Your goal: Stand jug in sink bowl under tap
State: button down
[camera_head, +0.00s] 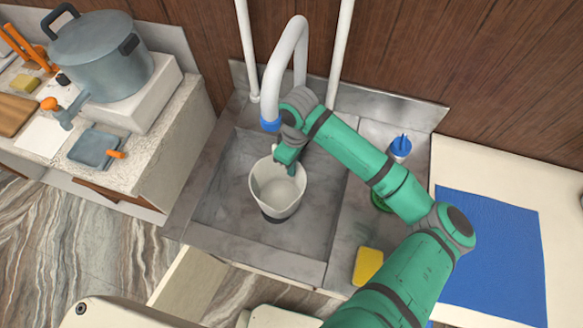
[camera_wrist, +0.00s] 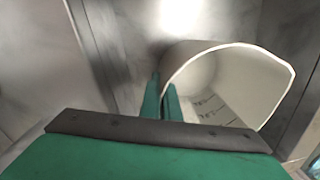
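The white jug (camera_head: 277,190) with a dark base is in the grey sink bowl (camera_head: 225,205), below and slightly in front of the blue-tipped tap (camera_head: 285,60). It looks upright; whether its base touches the sink floor is hard to tell. My green gripper (camera_head: 287,160) is at the jug's back rim. In the wrist view, its two fingers (camera_wrist: 162,100) are close together at the jug's wall (camera_wrist: 225,85), one outside and one inside. The jug's inside looks empty, with dark markings on the wall.
A yellow sponge (camera_head: 368,266) and a blue-topped bottle (camera_head: 400,147) are on the sink's right ledge. A blue mat (camera_head: 490,255) lies on the right counter.

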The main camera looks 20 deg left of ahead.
jog(key=shift+w+a+f, duration=0.1)
jog(key=shift+f, duration=0.65)
jog(key=c, duration=2)
grip_release()
jog(key=shift+a, duration=0.1)
jog(key=shift+w+r, duration=0.2)
jog(key=shift+r, duration=3.7)
